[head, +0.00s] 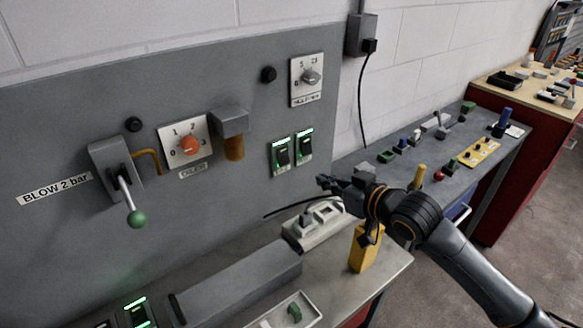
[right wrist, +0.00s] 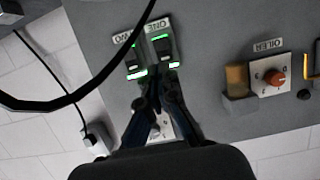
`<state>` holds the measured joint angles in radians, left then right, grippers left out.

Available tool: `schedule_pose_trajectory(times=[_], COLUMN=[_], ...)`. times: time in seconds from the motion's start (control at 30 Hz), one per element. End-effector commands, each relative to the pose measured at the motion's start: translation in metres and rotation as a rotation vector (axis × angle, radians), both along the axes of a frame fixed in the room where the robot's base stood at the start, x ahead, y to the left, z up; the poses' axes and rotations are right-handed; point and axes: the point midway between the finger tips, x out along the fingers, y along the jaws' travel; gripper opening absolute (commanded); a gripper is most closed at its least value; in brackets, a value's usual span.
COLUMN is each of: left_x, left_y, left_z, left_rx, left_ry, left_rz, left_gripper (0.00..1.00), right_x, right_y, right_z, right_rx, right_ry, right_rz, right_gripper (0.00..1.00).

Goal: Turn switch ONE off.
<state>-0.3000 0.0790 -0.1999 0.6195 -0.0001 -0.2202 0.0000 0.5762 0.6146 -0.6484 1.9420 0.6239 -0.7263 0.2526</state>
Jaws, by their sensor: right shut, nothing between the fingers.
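Switch ONE (head: 281,155) is the left of two black rocker switches on the grey panel in the head view; its green light is lit. In the right wrist view, which is turned upside down, switch ONE (right wrist: 164,52) is the right one, by its label. Switch TWO (head: 305,146) is beside it, also lit green; it shows in the right wrist view (right wrist: 133,62). My right gripper (head: 323,182) is shut and empty, in front of the panel, below and right of the switches in the head view. Its fingertips (right wrist: 163,73) appear close to the switches; contact cannot be told. My left gripper is out of view.
A dial plate (head: 307,80) is above the switches. The OILER dial (head: 188,146) and a green-knobbed lever (head: 135,217) are to the left. A black cable (right wrist: 75,97) crosses the wrist view. A bench with several small parts stands right.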

Motion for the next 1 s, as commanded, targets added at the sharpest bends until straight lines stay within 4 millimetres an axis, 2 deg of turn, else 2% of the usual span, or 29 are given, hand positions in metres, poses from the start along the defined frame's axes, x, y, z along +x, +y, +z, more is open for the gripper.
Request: schedule_pose_trajectory(times=[0.23,0.7,1.0], left_x=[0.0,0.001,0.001], left_y=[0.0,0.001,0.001], left_z=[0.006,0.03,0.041], left_rx=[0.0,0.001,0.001], left_ry=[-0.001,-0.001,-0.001], left_rz=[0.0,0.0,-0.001], left_gripper=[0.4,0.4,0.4], right_x=[0.011,0.074,0.101], right_y=[0.008,0.054,0.074], right_z=[-0.002,-0.027,-0.039], right_rx=[0.002,-0.001,-0.001], right_ry=[0.001,0.001,0.001], right_rz=[-0.001,0.0,-0.001], right_gripper=[0.0,0.0,0.0])
